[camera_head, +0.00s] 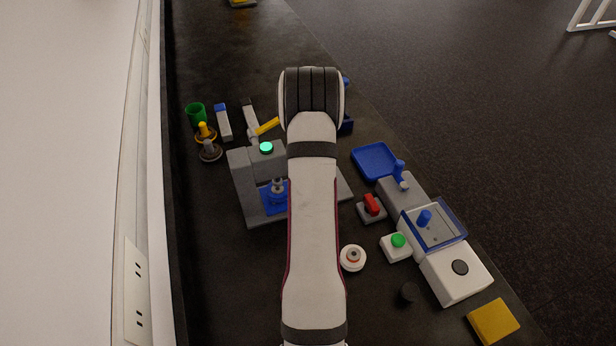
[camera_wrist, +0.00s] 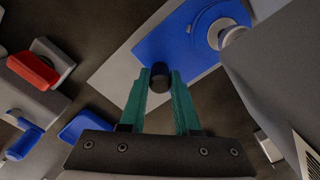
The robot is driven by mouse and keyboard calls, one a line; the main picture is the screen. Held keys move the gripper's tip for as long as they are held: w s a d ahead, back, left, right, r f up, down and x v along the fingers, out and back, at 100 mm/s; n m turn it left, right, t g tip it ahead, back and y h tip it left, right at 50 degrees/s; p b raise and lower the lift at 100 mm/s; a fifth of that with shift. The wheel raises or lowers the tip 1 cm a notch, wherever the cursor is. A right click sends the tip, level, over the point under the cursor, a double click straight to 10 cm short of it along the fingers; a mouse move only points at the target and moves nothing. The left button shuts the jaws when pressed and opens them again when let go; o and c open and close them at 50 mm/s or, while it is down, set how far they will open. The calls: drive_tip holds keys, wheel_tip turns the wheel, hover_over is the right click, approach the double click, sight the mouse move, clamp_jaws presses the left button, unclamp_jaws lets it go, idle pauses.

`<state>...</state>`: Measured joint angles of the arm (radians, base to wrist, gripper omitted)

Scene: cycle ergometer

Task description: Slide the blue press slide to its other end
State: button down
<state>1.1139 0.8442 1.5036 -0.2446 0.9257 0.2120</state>
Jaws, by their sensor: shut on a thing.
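The blue press slide (camera_head: 268,203) sits on the grey base of the press (camera_head: 240,172), under its upper block with a green lit button (camera_head: 266,148). In the wrist view the slide (camera_wrist: 175,43) is a flat blue plate with a round blue seat and a dark cylindrical knob (camera_wrist: 160,82) at its near edge. My gripper (camera_wrist: 160,76) has its teal fingers on both sides of this knob and is shut on it. In the head view my arm hides the gripper, the knob and part of the slide.
A red rocker switch (camera_head: 371,205), a blue tray (camera_head: 374,161) and a white unit with a clear blue-edged cover (camera_head: 458,228) stand right of the press. A green cup (camera_head: 196,113) stands at left near the wall. A yellow block (camera_head: 493,321) lies front right.

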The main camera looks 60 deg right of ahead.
drive_tip(key=s+d, duration=0.7)
drive_tip(key=shift+s+d, duration=0.25)
drive_tip(key=shift+d, duration=0.05)
drive_tip(key=c, duration=0.7)
unclamp_jaws()
drive_tip(key=shift+o, duration=0.4)
drive_tip(key=shift+r, duration=0.15)
wheel_tip(320, 180, up, 16)
drive_tip(key=shift+f, duration=0.2)
drive_tip(key=shift+a, duration=0.1)
